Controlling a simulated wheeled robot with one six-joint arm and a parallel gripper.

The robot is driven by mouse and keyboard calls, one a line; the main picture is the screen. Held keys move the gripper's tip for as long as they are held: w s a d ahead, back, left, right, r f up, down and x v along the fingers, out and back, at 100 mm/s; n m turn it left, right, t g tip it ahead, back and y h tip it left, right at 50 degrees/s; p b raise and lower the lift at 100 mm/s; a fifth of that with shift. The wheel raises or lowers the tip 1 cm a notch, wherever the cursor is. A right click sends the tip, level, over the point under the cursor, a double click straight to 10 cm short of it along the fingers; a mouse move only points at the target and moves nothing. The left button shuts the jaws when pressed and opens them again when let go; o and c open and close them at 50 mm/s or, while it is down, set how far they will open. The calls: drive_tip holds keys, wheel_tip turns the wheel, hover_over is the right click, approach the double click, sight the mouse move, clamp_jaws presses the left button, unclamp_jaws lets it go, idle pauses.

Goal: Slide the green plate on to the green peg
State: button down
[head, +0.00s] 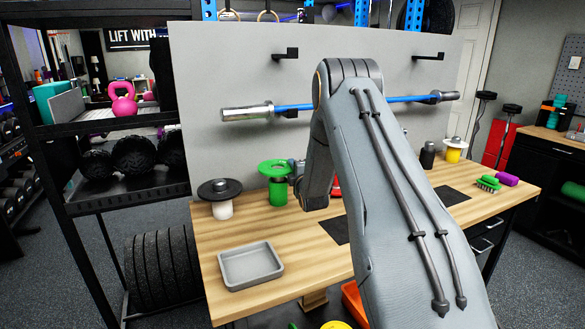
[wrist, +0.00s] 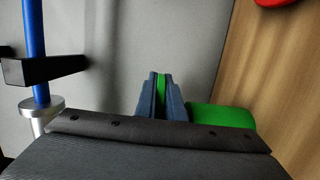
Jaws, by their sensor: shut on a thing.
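The green plate (head: 273,168) shows in the head view as a flat disc directly above the green peg's thick round base (head: 278,191) on the workbench. I cannot tell whether the plate is around the peg or only held over it. In the wrist view, my gripper (wrist: 161,80) is shut on the green plate, which shows as a thin green strip (wrist: 161,88) between the fingers. The green base (wrist: 222,115) appears beside the fingers there. In the head view my arm hides most of the gripper.
A dark plate sits on a white base (head: 222,210) at left. A grey tray (head: 251,266) lies in front. A yellow base (head: 453,154) stands at right, near a green brush (head: 488,183). A bar (head: 247,113) hangs on the back panel. A red thing (head: 336,186) is partly hidden.

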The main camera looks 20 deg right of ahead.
drive_tip(key=shift+f+b, duration=1.25)
drive_tip(key=shift+f, duration=0.45)
drive_tip(key=shift+f, duration=0.25)
drive_tip(key=c, duration=1.8)
unclamp_jaws()
drive_tip(key=s+a+b, duration=0.1)
drive_tip(key=s+b, duration=0.1)
drive_tip(key=s, duration=0.5)
drive_tip(key=shift+s+a, duration=0.15)
drive_tip(key=shift+s, duration=0.2)
drive_tip(key=shift+f, duration=0.1)
